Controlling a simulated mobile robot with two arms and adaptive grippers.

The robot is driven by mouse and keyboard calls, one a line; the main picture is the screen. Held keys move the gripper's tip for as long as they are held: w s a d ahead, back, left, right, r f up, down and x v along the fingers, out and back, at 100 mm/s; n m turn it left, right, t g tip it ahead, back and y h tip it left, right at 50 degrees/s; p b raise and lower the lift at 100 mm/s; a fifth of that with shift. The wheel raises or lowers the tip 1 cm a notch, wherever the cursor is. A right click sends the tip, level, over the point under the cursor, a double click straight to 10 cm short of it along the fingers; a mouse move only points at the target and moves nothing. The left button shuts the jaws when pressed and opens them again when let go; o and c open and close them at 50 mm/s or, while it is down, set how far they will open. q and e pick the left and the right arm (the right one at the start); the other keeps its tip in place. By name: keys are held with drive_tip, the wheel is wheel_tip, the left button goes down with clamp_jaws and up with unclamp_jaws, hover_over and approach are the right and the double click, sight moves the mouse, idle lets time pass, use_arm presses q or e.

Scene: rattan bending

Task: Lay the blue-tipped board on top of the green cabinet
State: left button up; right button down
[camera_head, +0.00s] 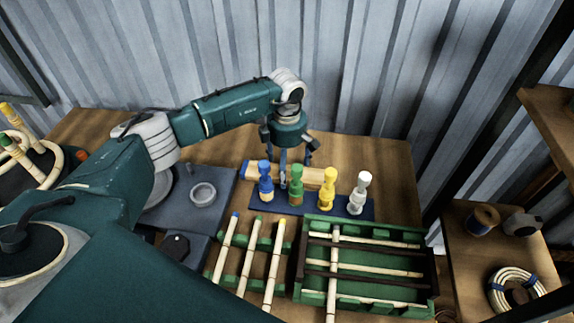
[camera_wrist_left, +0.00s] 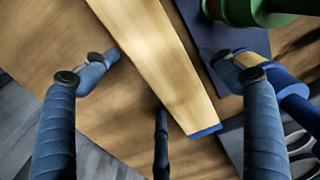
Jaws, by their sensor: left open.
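The blue-tipped board (camera_head: 313,175) lies on the wooden bench behind a row of pegs, its blue end (camera_head: 247,169) to the left. In the left wrist view the pale board (camera_wrist_left: 165,65) runs between my fingers, with its blue end (camera_wrist_left: 206,132) at lower right. My left gripper (camera_head: 287,165) is over the board, fingers pointing down and open around it; it also shows in the left wrist view (camera_wrist_left: 165,75). A green box-like frame (camera_head: 298,262) with pale and dark rods stands at front right; I cannot tell whether it is the cabinet. My right gripper is out of view.
Blue, green, yellow and white pegs (camera_head: 328,187) stand on a dark blue base just in front of the board. Tipped rods (camera_head: 248,255) lie on green supports in front. A grey plate with a ring (camera_head: 203,194) is at left. A side shelf (camera_head: 455,240) holds a wire coil.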

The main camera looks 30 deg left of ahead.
use_arm(q)
drive_tip(key=shift+r, duration=0.45)
wheel_tip(320, 180, up, 11)
drive_tip(key=b, duration=0.2)
drive_tip(key=shift+f+b, duration=0.2)
drive_tip(key=shift+b, duration=0.2)
drive_tip(key=shift+o, duration=0.6)
drive_tip(key=shift+r, duration=0.25)
drive_tip(key=b, duration=0.2)
hover_over(287, 169)
drive_tip(key=f, duration=0.7)
drive_tip(key=shift+w+a+f, duration=0.15)
drive_tip(key=shift+w+a, duration=0.15)
drive_tip(key=shift+w, duration=0.05)
drive_tip(key=f+b, duration=0.1)
drive_tip(key=f, duration=0.1)
drive_tip(key=s+f+b, duration=0.1)
drive_tip(key=f, duration=0.1)
drive_tip(key=shift+d, duration=0.2)
drive_tip(key=shift+w+f+b, duration=0.2)
drive_tip(key=shift+f+b, duration=0.1)
drive_tip(key=shift+f, duration=0.15)
